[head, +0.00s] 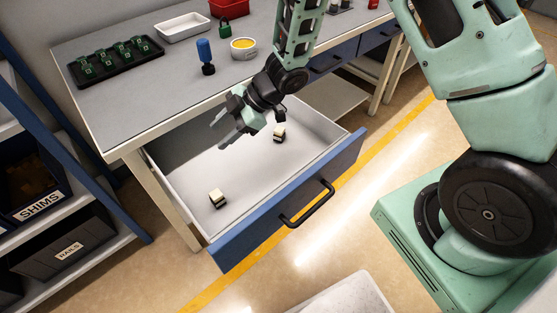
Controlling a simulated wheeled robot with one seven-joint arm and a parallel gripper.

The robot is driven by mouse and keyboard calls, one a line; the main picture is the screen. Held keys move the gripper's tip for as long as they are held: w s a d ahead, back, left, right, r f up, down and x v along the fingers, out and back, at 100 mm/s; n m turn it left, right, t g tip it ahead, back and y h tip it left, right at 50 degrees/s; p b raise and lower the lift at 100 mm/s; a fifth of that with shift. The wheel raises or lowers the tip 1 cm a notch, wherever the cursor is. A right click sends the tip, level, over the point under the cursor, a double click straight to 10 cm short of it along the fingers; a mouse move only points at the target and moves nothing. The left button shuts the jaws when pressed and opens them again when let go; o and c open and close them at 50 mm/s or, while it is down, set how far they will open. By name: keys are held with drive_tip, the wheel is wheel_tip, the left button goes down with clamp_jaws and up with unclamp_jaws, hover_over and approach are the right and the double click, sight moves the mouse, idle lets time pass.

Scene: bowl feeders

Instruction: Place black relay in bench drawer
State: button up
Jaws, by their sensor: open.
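The bench drawer (262,208) is pulled well out, with a blue front and a black handle. Inside it, a small cream-and-black block (217,198) lies near the front left. A second one (279,133) lies farther right, just beyond my gripper. I cannot tell whether either is the black relay. My gripper (221,133) is open above the drawer's back-left part, fingers pointing left and down, and nothing shows between them. The drawer's back is partly hidden by my arm and the bench top.
On the bench top (150,95) stand a black tray (116,62) of green parts, a white tray (182,27), a blue-handled tool (205,56), a yellow-topped tub (243,48), a red bin (226,6) and a green padlock-like item (224,30). Blue shelving (75,135) with labelled bins is at left.

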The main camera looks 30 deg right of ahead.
drive_tip(key=s+r+m+t+h, duration=0.3)
drive_tip(key=s+r+m+h, duration=0.3)
drive_tip(key=r, duration=0.5)
drive_tip(key=s+d+r+m+g+h, duration=0.1)
drive_tip(key=s+r+m+g, duration=0.1)
drive_tip(key=s, duration=0.8)
drive_tip(key=s+d+r+m+g+h, duration=0.2)
drive_tip(key=s, duration=0.8)
drive_tip(key=shift+s+d+r+m+g, duration=0.3)
drive_tip(key=shift+s+g, duration=0.1)
wheel_tip(320, 180, up, 4)
drive_tip(key=p, duration=0.3)
drive_tip(key=shift+f, duration=0.25)
drive_tip(key=shift+c, duration=0.3)
